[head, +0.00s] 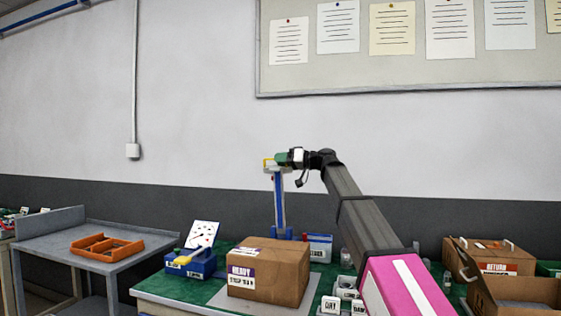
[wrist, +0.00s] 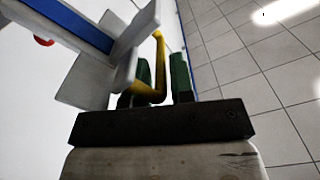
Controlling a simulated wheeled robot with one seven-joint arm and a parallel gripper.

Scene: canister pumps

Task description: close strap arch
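The strap arch (head: 279,200) shows in the head view as a blue upright post behind the cardboard box, with a pale top and a yellow handle (head: 268,162) at its upper left. In the wrist view, the arch's blue and white arm (wrist: 75,22) comes in from the upper left, and the yellow bent handle (wrist: 159,55) lies between the green fingers. My gripper (head: 281,158) is at the top of the arch. In the wrist view my gripper (wrist: 163,78) is open, with a gap between the handle and the right finger. The handle's far end is partly hidden.
A return box (head: 490,258) is at the right. A grey table with an orange tray (head: 107,246) stands at the left.

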